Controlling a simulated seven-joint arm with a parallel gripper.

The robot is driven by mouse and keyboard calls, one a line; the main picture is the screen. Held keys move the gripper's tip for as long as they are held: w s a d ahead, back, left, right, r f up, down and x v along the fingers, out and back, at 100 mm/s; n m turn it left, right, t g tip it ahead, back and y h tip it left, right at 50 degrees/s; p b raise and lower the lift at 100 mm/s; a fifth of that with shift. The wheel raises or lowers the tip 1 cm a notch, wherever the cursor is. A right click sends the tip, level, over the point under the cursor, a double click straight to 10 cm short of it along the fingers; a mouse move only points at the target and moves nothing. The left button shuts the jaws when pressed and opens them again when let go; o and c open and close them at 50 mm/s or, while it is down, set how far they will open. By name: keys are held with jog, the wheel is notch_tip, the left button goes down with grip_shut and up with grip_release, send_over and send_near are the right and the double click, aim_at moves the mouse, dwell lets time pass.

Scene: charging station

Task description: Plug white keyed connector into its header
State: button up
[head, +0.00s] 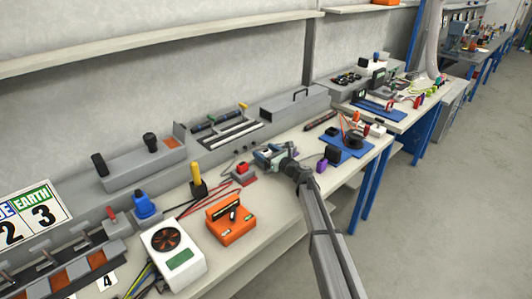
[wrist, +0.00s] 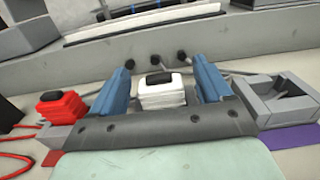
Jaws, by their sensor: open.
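The white connector (wrist: 162,93), with a black top piece, sits between the two blue fingers of my gripper (wrist: 162,66) in the wrist view. The fingers are open, one on each side of it, with a visible gap at both sides. The connector's lower part is hidden behind the dark gripper body. I cannot identify the header in either view.
A red block (head: 243,172) with a red cable stands left of my gripper; it also shows in the wrist view (wrist: 62,105). A blue mat (head: 352,153) with dark items lies to the right. An orange device (head: 231,219) stands nearer the front. Black cable outlets line the back wall.

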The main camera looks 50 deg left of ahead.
jog(key=d, duration=1.3)
jog(key=shift+d, duration=0.4)
